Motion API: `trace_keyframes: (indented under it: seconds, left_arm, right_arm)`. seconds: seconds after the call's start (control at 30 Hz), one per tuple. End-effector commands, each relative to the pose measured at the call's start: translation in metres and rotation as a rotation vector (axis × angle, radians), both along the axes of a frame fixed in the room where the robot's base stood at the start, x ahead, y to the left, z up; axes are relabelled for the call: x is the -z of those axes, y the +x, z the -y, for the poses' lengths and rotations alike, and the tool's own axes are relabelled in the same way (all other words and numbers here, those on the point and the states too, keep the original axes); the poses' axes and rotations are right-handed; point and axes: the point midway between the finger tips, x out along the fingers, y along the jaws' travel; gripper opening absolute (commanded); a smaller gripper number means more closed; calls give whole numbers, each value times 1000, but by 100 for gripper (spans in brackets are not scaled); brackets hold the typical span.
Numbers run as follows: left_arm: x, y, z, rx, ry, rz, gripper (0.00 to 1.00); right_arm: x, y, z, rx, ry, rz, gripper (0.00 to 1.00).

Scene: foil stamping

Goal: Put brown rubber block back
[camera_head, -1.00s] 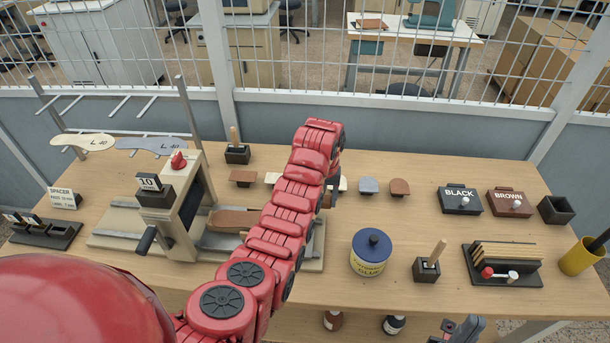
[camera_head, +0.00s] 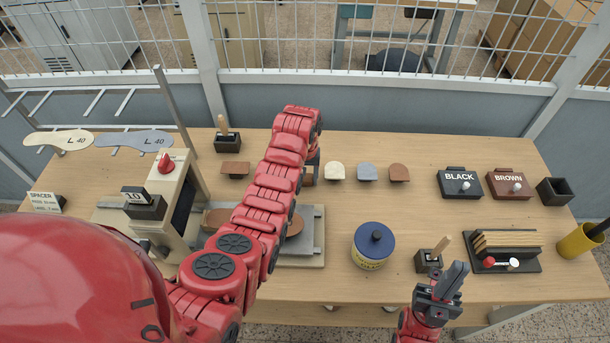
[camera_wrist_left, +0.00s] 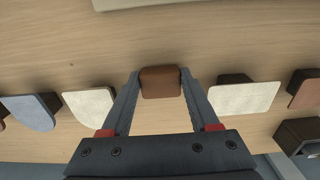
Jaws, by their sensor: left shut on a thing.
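The brown rubber block (camera_wrist_left: 160,82) is between the two fingertips of my left gripper (camera_wrist_left: 159,88) in the left wrist view, and the gripper is shut on it. In the head view my left arm hides most of this gripper (camera_head: 313,174); a bit of the brown block (camera_head: 309,181) shows beside it. It is in the gap of a row of pads, with a cream pad (camera_wrist_left: 90,103) and another cream pad (camera_wrist_left: 243,97) on either side. I cannot tell whether the block touches the table. My right gripper (camera_head: 452,276) is empty at the front edge; its opening is unclear.
The row also has a blue-grey pad (camera_head: 367,173), a brown pad (camera_head: 399,173) and another brown pad (camera_head: 235,168). The stamping machine (camera_head: 172,215) stands left. A blue-lidded glue tin (camera_head: 373,246), BLACK box (camera_head: 459,183) and BROWN box (camera_head: 508,184) stand right.

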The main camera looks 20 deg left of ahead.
Motion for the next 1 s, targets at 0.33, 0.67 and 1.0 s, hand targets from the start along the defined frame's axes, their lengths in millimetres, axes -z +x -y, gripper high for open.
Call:
trace_keyframes:
  seconds: [0.33, 0.67, 1.0]
  left_arm:
    - [4, 0, 0, 0, 0, 0, 91]
    - [0, 0, 0, 0, 0, 0, 91]
    - [-48, 1, 0, 0, 0, 4, 91]
  right_arm:
    - [3, 0, 0, 0, 0, 0, 0]
    - [0, 0, 0, 0, 0, 0, 0]
    - [-2, 0, 0, 0, 0, -1, 0]
